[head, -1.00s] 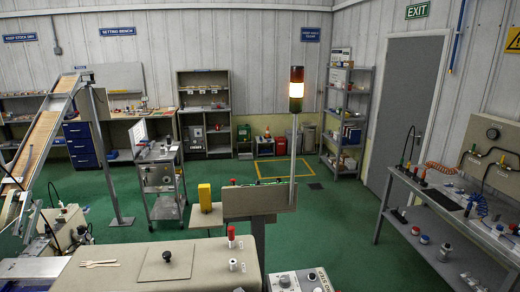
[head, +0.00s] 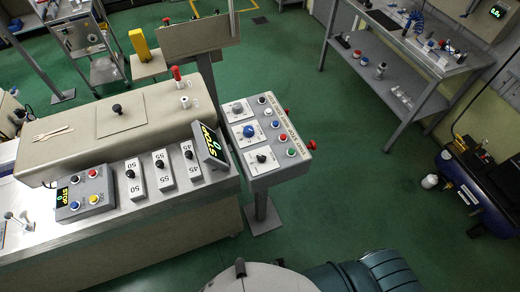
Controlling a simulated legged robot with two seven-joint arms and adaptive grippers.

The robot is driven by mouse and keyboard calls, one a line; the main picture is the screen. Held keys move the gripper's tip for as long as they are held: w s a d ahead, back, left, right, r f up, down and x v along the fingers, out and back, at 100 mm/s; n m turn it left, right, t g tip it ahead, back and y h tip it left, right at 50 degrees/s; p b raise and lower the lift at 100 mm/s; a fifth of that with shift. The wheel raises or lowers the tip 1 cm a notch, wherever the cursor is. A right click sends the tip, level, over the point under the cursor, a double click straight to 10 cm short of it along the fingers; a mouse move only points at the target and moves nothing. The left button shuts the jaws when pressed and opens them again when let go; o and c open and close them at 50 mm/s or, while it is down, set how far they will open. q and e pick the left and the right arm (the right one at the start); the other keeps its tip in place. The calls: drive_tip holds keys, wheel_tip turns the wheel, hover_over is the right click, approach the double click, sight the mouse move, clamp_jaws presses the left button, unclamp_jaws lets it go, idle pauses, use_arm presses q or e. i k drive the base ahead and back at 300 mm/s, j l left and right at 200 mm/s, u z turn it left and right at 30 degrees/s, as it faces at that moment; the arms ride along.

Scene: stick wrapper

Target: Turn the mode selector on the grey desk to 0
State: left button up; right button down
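The grey desk (head: 283,172) is a sloped control panel on a post, right of the beige machine. Down its left side are three white plates, each with a rotary knob: a grey knob (head: 237,108) at the top, a blue knob (head: 248,131) in the middle and a black knob (head: 261,158) at the bottom. Their labels are too small to read, so I cannot tell which is the mode selector or where it points. Coloured push buttons (head: 283,138) run down the right side. Neither of my grippers is in view.
A beige machine (head: 60,150) with a steel front ledge holding numbered sliders (head: 134,180), a small display box (head: 84,193) and a tilted display (head: 210,145) stands left of the desk. A workbench (head: 395,65) is at the upper right. Green floor (head: 350,200) is clear right of the desk.

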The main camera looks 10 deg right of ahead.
sight(261, 158)
drive_tip(key=k+j+z, duration=0.1)
drive_tip(key=z, duration=0.35)
drive_tip(key=k+z, duration=0.2)
drive_tip(key=z, duration=0.25)
drive_tip(key=k+z, duration=0.15)
drive_tip(key=z, duration=0.35)
